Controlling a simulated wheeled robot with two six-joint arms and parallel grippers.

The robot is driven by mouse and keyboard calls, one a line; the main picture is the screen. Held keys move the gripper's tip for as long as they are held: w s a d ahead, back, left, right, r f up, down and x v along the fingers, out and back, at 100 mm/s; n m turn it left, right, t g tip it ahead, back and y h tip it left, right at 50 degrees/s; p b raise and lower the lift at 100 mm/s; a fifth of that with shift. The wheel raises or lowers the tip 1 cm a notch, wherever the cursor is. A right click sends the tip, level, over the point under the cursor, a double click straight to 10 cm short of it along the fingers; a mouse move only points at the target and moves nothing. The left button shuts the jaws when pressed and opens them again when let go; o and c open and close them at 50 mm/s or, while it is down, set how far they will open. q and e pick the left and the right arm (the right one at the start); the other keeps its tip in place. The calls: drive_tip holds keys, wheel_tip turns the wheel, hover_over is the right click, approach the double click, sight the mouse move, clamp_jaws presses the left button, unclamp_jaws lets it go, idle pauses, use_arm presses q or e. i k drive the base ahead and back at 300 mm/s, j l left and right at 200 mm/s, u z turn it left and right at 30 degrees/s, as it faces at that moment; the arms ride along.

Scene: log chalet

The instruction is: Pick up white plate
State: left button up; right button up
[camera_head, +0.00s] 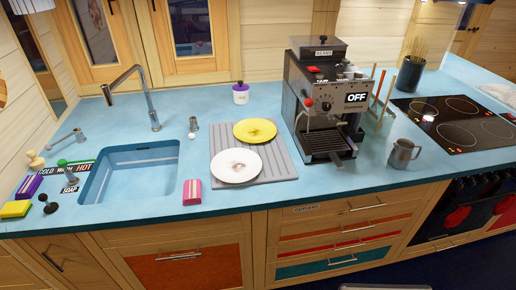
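The white plate (236,166) lies on a grey ribbed drying mat (283,176) on the blue counter, between the sink and the coffee machine. It has a brownish smudge near its middle. A yellow plate (255,130) lies just behind it on the same mat, close to its far edge. Neither of my grippers can be made out in the head view.
A sink (130,172) with a tall faucet (150,100) is at left. A pink striped block (192,191) stands left of the mat. A coffee machine (325,100) marked OFF, a metal pitcher (402,154) and a black cooktop (460,122) are at right. A lidded jar (240,94) stands behind.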

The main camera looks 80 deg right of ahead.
sight(235, 166)
drive_tip(key=z, duration=2.85)
